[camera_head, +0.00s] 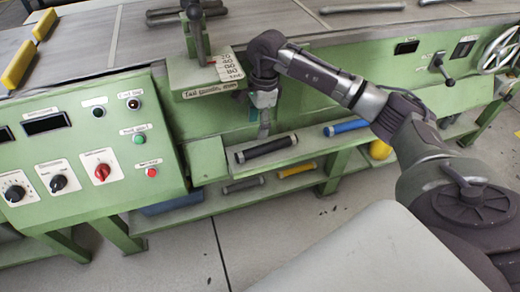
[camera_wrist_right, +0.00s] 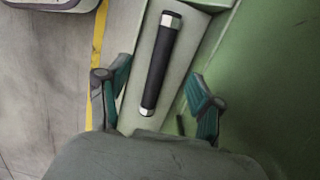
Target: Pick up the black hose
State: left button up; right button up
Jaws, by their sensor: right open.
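The black hose (camera_head: 266,148) is a short dark cylinder with light metal ends. It lies on the upper green shelf (camera_head: 215,167) of the machine, below the scale block. In the right wrist view the black hose (camera_wrist_right: 160,62) lies lengthwise ahead of the fingers. My right gripper (camera_head: 264,125) is above the shelf, close to the hose, and points down. In the right wrist view my right gripper (camera_wrist_right: 155,95) is open, with its teal finger pads apart on either side of the hose's near end. Nothing is between the pads in its grip. My left gripper is not in view.
A blue hose (camera_head: 346,127) lies further right on the same shelf. A grey hose (camera_head: 243,185) and a yellow hose (camera_head: 297,169) lie on the lower shelf. The green control panel (camera_head: 85,140) stands left, and the scale block (camera_head: 205,80) projects just left of my right gripper.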

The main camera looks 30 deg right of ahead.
aim_at(267, 144)
jog(key=shift+h, duration=0.8)
jog(key=d+f, duration=0.1)
jog(key=f, duration=0.3)
jog(key=d+f+b, duration=0.1)
jog(key=f, duration=0.1)
jog(key=shift+d, duration=0.3)
notch_tip(267, 144, down, 5)
jog(key=shift+s+d+r+b, duration=0.15)
jog(key=shift+b, duration=0.2)
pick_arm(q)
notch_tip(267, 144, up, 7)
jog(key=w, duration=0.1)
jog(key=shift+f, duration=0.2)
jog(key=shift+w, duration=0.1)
pick_arm(e)
grip_shut()
